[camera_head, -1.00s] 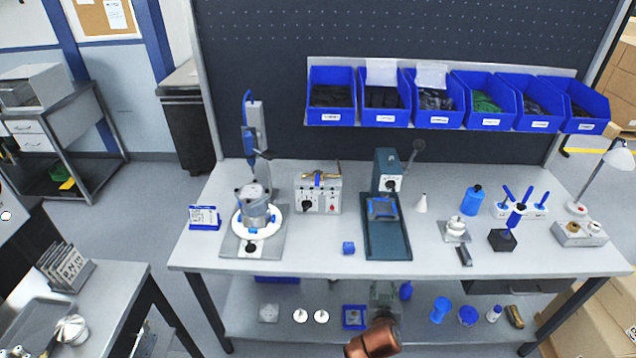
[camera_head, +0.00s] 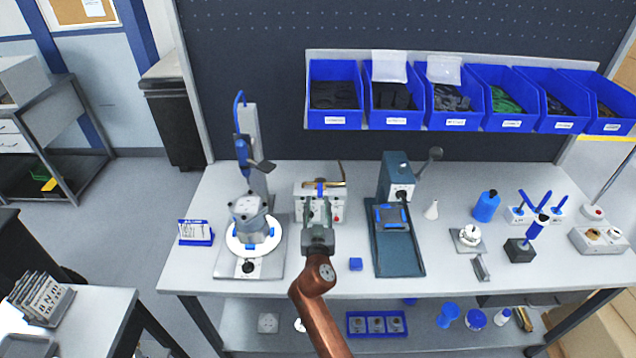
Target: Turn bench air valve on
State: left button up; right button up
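The valve box (camera_head: 338,213) is a light grey unit at the back middle of the bench. A brass pipe (camera_head: 338,184) with a small blue handle (camera_head: 320,189) runs along its top. My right gripper (camera_head: 318,206) reaches up from the front, with its fingers over the front of the box, just below the blue handle. It hides much of the box's front panel. I cannot tell whether the fingers touch the handle or how wide they are apart. My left gripper is out of view.
A round fixture with a grey housing (camera_head: 247,207) stands left of the box, under a blue-handled press (camera_head: 250,150). A teal arbor press (camera_head: 397,250) stands to the right. Blue bins (camera_head: 335,95) hang above the bench.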

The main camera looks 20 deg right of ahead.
aim_at(320, 195)
jog(key=x, duration=0.3)
jog(key=shift+w+d+r, duration=0.2)
jog(key=shift+w+d, duration=0.05)
jog(key=shift+d, duration=0.2)
jog(key=shift+x, duration=1.15)
jog(key=shift+w+d+f, duration=0.15)
jog(key=shift+w+d, duration=0.05)
jog(key=shift+w, duration=0.3)
jog(key=c, duration=0.7)
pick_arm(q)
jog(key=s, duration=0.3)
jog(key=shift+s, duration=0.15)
pick_arm(e)
grip_shut()
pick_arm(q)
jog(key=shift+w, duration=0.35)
